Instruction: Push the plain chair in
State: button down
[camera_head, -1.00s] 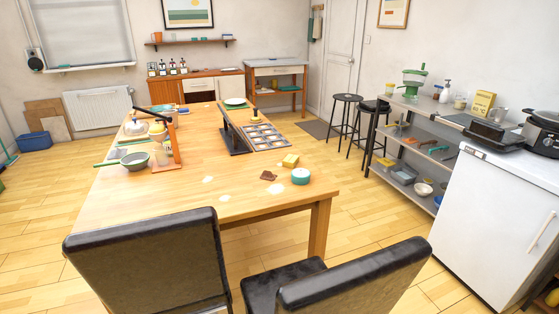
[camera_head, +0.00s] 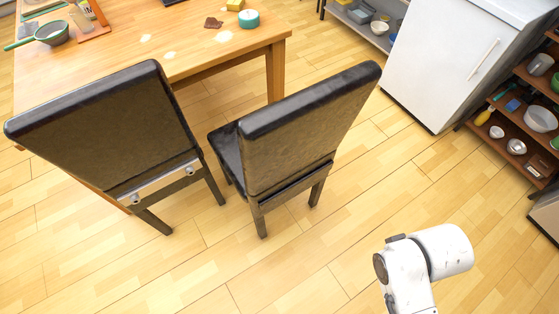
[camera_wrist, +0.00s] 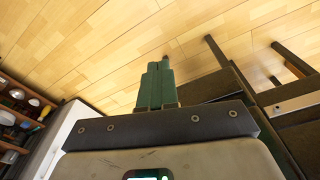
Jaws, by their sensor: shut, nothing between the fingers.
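Two dark chairs stand at the near side of the wooden table (camera_head: 190,55). The right one, the plain chair (camera_head: 300,140), has a bare back with no light strip. It stands upright, turned at an angle, with its dark seat clear of the table top. The left chair (camera_head: 100,130) carries a pale strip with two knobs low on its back. My gripper (camera_wrist: 156,70) shows in the wrist view with its green fingers together and empty, above the floor. Dark chair parts lie right of it, including a pale strip (camera_wrist: 300,105). The fingers are not visible in the head view.
Bare wooden floor (camera_head: 300,270) lies in front of the chairs. A white cabinet (camera_head: 440,60) stands at the upper right, with a brown shelf (camera_head: 525,110) of bowls beside it. A green pan (camera_head: 50,33) and a teal tin (camera_head: 248,18) are on the table.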

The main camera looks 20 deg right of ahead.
jog(key=m+t+y+b, duration=0.6)
jog(key=m+t+b, duration=1)
jog(key=m+b, duration=1.5)
send_near(302, 183)
jog(key=shift+m, duration=0.5)
jog(key=b+x, duration=0.1)
jog(key=x, duration=0.6)
jog(key=shift+s, duration=0.1)
jog(key=shift+a+r, duration=0.1)
